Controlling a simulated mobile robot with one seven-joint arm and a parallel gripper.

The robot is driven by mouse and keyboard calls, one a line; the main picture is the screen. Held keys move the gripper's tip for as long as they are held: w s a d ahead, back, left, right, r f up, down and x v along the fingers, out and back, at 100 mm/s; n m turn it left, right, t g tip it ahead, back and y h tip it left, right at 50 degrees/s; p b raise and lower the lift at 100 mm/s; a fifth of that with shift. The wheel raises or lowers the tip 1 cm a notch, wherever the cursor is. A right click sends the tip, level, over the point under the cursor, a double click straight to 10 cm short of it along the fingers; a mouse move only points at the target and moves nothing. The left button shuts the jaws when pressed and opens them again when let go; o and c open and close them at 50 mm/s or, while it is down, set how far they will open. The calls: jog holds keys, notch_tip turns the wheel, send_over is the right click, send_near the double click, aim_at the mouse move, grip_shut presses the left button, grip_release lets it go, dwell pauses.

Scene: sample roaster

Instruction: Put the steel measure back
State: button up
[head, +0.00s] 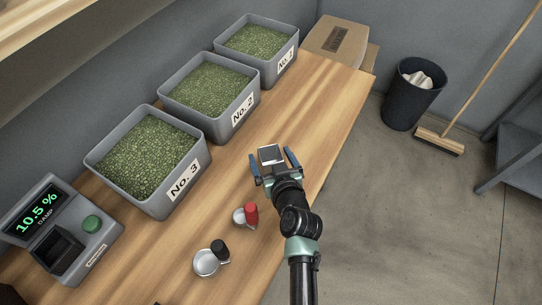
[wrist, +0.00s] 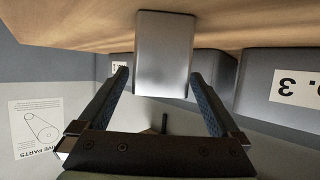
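A small, squarish steel container, which looks like the steel measure (head: 271,153), stands on the wooden bench to the right of the grey bins. In the wrist view the measure (wrist: 165,50) shows as a plain steel box between the two fingers. My gripper (head: 273,160) is open, with one blue-padded finger on each side of the measure. In the head view a gap shows on both sides. In the wrist view the gripper (wrist: 160,78) shows a clear gap on the left; on the right the finger looks close, and I cannot tell if it touches.
Grey bins No. 3 (head: 179,200), No. 2 (head: 232,127) and one more (head: 281,67) hold green beans. A red-handled cup (head: 239,216), a black-handled cup (head: 205,264) and a moisture meter (head: 92,249) stand nearer. A cardboard box (head: 335,40) is beyond the bench's far end.

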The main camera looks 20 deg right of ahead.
jog(key=shift+r, duration=0.2)
jog(key=v, duration=1.2)
